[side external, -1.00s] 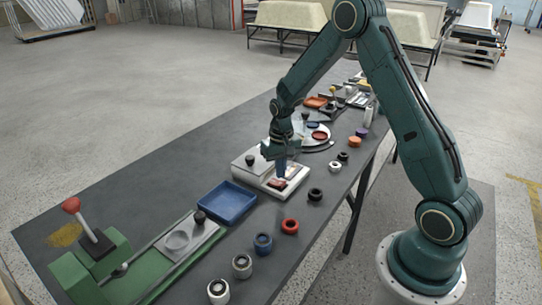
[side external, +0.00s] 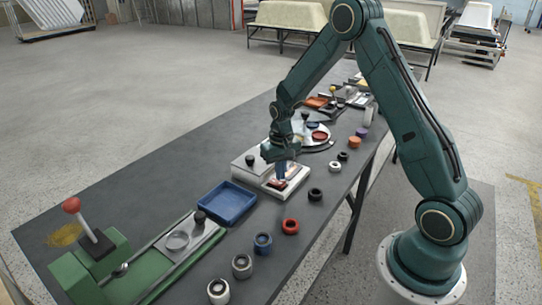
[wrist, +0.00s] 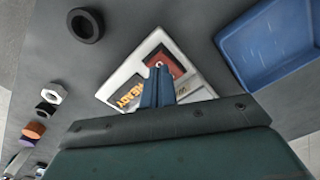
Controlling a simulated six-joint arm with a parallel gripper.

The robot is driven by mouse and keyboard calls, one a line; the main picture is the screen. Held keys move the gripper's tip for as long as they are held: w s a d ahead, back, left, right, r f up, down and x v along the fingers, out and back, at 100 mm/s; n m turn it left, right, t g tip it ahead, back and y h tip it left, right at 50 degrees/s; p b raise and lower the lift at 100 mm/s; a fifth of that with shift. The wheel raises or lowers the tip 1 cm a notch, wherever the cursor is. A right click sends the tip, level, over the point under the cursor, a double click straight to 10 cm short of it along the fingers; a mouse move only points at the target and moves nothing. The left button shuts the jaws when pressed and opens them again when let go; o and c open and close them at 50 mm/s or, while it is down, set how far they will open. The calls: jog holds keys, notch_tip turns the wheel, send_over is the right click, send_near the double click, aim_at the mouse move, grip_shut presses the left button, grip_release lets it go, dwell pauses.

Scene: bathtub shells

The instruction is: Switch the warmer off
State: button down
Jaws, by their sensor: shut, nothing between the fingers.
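The warmer (side external: 241,170) is a pale box with a black knob on top and a low white panel in front, on the dark table. In the wrist view the white panel (wrist: 126,76) carries a dark red switch (wrist: 173,61) and a dark label reading "READY" (wrist: 129,95). A second label is partly hidden by my fingers. My gripper (wrist: 158,72) is shut and empty, its blue fingers pointing at the red switch. In the side view my gripper (side external: 281,177) is low over the panel; I cannot tell whether it touches. The switch's tilt is unclear.
A blue tray (side external: 228,204) lies left of the warmer. Several rings, including a red one (side external: 290,226) and a black one (side external: 315,194), line the table's near edge. A green press with a red-knobbed lever (side external: 71,205) stands at the left end.

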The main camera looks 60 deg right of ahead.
jog(key=shift+f, duration=0.8)
dwell(0.8)
jog(key=shift+r, duration=3.5)
jog(key=r, duration=0.1)
notch_tip(320, 180, up, 9)
jog(key=n+t, duration=0.2)
send_over(280, 183)
jog(key=s+a, duration=0.4)
jog(key=a, duration=0.1)
jog(key=s+a+r+n, duration=0.1)
jog(key=s+a+r, duration=0.3)
jog(key=s+r, duration=0.25)
jog(key=s+a+r+n+t, duration=0.1)
jog(key=s+a+r, duration=0.1)
jog(key=s, duration=0.5)
jog(key=s+a+r+n+t, duration=0.2)
jog(key=s, duration=0.5)
jog(key=shift+a+r+t, duration=0.15)
jog(key=shift+a+t, duration=0.15)
jog(key=shift+a, duration=0.05)
